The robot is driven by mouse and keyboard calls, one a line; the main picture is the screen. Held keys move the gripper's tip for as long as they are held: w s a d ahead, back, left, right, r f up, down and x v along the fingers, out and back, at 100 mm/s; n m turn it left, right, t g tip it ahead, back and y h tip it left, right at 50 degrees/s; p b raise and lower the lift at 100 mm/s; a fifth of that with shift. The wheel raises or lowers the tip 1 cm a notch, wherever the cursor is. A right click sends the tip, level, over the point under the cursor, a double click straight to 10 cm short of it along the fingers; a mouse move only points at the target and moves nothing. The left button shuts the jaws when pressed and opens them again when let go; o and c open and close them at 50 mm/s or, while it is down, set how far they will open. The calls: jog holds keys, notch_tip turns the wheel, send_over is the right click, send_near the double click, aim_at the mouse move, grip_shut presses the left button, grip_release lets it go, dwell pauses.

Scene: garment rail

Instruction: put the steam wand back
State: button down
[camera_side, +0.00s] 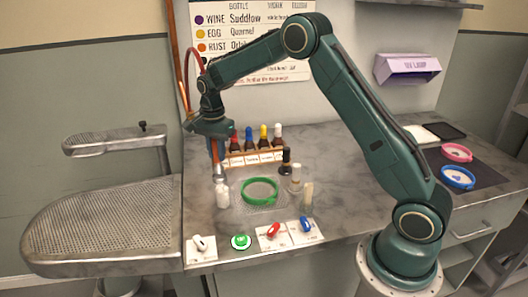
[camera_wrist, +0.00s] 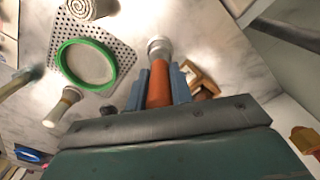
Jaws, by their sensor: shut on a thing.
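My gripper (camera_side: 216,160) is shut on an orange-handled tool with a pale round tip, pointing down over the counter. In the wrist view, the tool (camera_wrist: 159,84) sits between the blue fingers (camera_wrist: 160,92). It may be the steam wand, but I cannot tell for sure; no other wand shows clearly. In the side view the tool is small and its lower end is close to a white rolled cloth (camera_side: 222,192); whether they touch I cannot tell. No stand or holder for a wand is clearly visible.
A green hoop (camera_side: 245,190) lies on a perforated plate (camera_side: 247,206). Dropper bottles stand in a wooden rack (camera_side: 252,160) behind, with a dark bottle (camera_side: 286,161) and pale-topped jars (camera_side: 296,180) to the right. A perforated metal board (camera_side: 100,222) is at left. Buttons line the front edge.

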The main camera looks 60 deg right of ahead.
jog(key=shift+f, duration=1.1)
dwell(1.4)
jog(key=c, duration=1.2)
grip_release()
jog(key=shift+o, duration=0.6)
jog(key=shift+o, duration=1.2)
jog(key=shift+r, duration=0.15)
jog(key=shift+r, duration=3.55)
